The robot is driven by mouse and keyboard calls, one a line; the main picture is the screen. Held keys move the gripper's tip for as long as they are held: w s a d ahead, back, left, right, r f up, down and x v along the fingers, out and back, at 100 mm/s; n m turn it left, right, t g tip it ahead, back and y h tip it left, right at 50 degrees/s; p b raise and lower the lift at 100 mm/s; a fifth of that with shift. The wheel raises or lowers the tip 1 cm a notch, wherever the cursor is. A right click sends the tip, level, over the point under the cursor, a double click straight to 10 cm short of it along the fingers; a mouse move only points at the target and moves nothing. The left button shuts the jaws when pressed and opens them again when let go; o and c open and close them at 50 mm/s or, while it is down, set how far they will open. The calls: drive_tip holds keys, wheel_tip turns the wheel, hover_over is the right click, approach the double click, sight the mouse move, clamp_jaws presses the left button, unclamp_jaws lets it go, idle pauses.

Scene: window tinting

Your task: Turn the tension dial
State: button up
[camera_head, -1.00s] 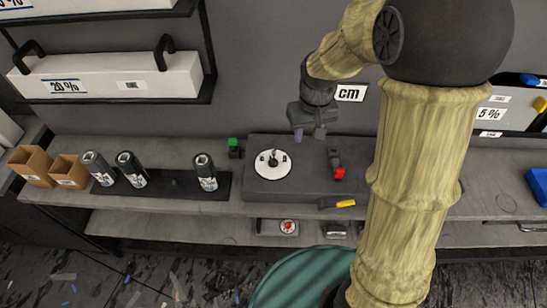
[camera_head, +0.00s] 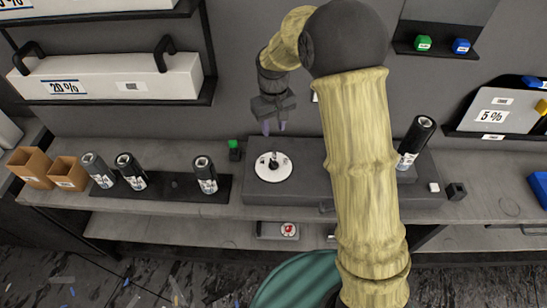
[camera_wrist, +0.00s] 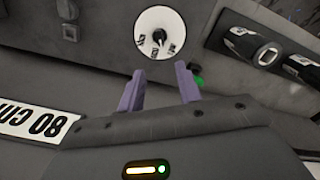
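The tension dial is a white round plate with a dark pointer knob and dark markings (camera_head: 273,167), set on a dark grey raised block (camera_head: 310,180) on the bench. In the wrist view the dial (camera_wrist: 160,33) lies just beyond my fingertips. My gripper (camera_head: 274,130) is above and behind the dial, apart from it. Its two purple fingers (camera_wrist: 160,85) are spread with nothing between them. My arm hides part of the block to the right of the dial.
A green button (camera_head: 233,144) stands close left of the dial. Several black cans, including one (camera_head: 205,175), stand on a dark tray to the left. Another can (camera_head: 414,142) stands at the block's right. A white box (camera_head: 110,80) sits on the wall rack.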

sight(274, 160)
wheel_tip(274, 160, down, 16)
drive_tip(key=p, duration=0.3)
drive_tip(key=shift+r+p, duration=0.15)
drive_tip(key=shift+p, duration=0.25)
clamp_jaws()
